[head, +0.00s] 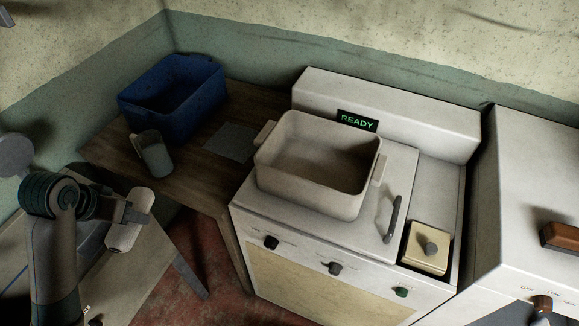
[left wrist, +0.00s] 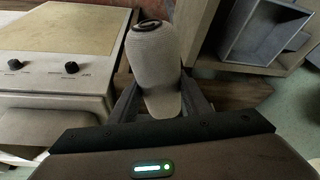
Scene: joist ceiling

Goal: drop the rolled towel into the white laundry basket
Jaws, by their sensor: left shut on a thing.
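The rolled towel (head: 124,232) is a pale, thick roll at the lower left of the head view. It also shows upright in the left wrist view (left wrist: 152,65), with a dark spiral at its far end. My left gripper (head: 133,212) is shut on it, with a finger on each side in the left wrist view (left wrist: 160,98). The white laundry basket (head: 305,192) stands on the white appliance, right of and apart from the towel. The inside that I can see is empty. My right gripper is not in view.
A blue bin (head: 171,124) and a grey-green jug (head: 155,158) stand on the wooden table (head: 195,180). A READY sign (head: 357,121) is behind the basket. The white appliance (head: 265,216) has a handle (head: 394,219) and a cream block (head: 427,250) on the right.

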